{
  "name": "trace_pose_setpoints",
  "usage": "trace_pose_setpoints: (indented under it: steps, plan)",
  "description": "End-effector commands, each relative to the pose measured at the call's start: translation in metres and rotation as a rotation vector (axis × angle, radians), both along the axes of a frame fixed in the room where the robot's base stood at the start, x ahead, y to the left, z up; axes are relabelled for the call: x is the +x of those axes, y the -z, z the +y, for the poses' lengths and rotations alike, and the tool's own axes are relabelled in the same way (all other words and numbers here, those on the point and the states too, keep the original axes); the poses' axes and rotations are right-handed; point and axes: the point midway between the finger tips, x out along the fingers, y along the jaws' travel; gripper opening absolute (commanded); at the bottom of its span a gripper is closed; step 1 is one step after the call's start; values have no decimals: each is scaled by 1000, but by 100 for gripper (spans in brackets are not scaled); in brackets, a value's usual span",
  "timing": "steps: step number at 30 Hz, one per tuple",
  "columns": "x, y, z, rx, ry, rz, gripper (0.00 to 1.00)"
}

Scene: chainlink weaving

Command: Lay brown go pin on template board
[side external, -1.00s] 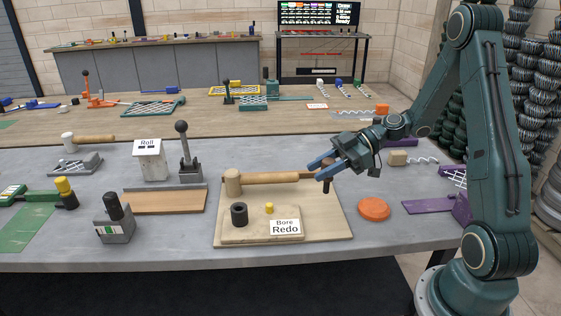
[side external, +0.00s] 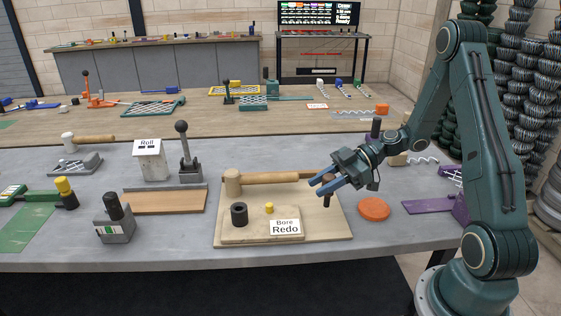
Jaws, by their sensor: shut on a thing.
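The brown go pin (side external: 327,201) is a small dark brown cylinder, upright between the blue jaws of my gripper (side external: 320,187). My gripper is shut on it, and the jaws hide part of it. The pin is over the right part of the pale wooden template board (side external: 335,228); whether its lower end touches the board I cannot tell.
A wooden mallet (side external: 265,179) lies along the back of the board, left of my gripper. An orange disc (side external: 374,208) lies on the grey table just right of the board. A purple plate (side external: 430,205) is farther right. A lever tool (side external: 190,160) stands at the left.

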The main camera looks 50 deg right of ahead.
Motion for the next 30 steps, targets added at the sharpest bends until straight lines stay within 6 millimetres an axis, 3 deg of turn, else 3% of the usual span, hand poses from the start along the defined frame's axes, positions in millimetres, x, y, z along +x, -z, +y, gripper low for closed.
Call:
trace_pose_setpoints:
  steps: [15,29,30]
  plan:
    - [0,35,0,1,0,0,6]
    - [0,38,0,0,0,1,6]
    - [0,38,0,0,0,1,37]
